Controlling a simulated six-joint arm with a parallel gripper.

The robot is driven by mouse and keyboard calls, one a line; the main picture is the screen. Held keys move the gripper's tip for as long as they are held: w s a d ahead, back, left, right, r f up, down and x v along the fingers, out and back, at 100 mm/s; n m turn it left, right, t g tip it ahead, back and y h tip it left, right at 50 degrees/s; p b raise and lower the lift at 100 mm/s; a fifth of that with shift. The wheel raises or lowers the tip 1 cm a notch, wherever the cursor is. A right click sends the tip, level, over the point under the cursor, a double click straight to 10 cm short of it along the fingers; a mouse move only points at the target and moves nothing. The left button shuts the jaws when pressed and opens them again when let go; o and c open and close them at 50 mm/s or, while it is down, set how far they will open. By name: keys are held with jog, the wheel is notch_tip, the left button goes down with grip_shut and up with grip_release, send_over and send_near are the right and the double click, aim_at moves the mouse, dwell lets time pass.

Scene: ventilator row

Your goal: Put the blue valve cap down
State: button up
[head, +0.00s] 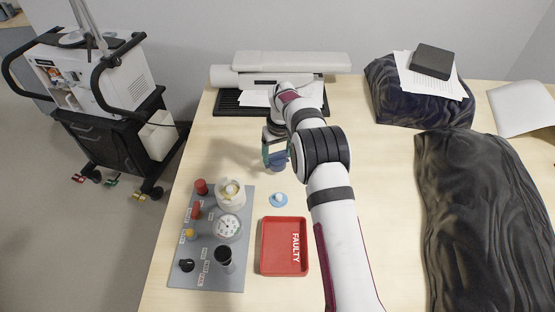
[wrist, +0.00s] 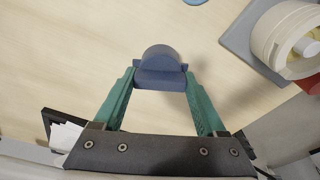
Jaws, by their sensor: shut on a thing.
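The blue valve cap (wrist: 160,72) is dark blue with a rounded top and sits between the two green fingers of my gripper (wrist: 160,80) in the wrist view. The fingers are shut on its two sides. In the head view the cap (head: 278,162) shows below my gripper (head: 276,154), partly hidden by the fingers and arm. It is over bare wooden table, behind the light blue disc. I cannot tell whether the cap touches the table.
A light blue disc with a white knob (head: 278,199) lies in front. A red tray marked FAULTY (head: 262,269) is nearer. A grey panel (head: 233,278) with knobs and gauges is at left. A printer (head: 290,62) stands behind; dark cloths (head: 480,200) lie right.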

aim_at(278, 159)
jog(key=shift+f, duration=1.3)
jog(key=shift+f, duration=0.1)
jog(key=shift+f, duration=0.15)
jog(key=o, duration=1.1)
jog(key=shift+o, duration=0.2)
notch_tip(278, 159, up, 13)
jog(key=s, duration=0.2)
jog(key=s+d+r+m, duration=0.35)
jog(key=s+r, duration=0.45)
jog(key=s, duration=0.3)
jog(key=s+d+m+g, duration=0.1)
jog(key=s+d+m, duration=0.1)
jog(key=s, duration=1.3)
jog(key=s+d+f+m+y, duration=0.1)
jog(key=s+m, duration=0.3)
jog(key=s, duration=1.1)
jog(key=shift+s+d+f+g, duration=0.25)
jog(key=shift+s+d+g, duration=0.1)
jog(key=shift+g, duration=0.05)
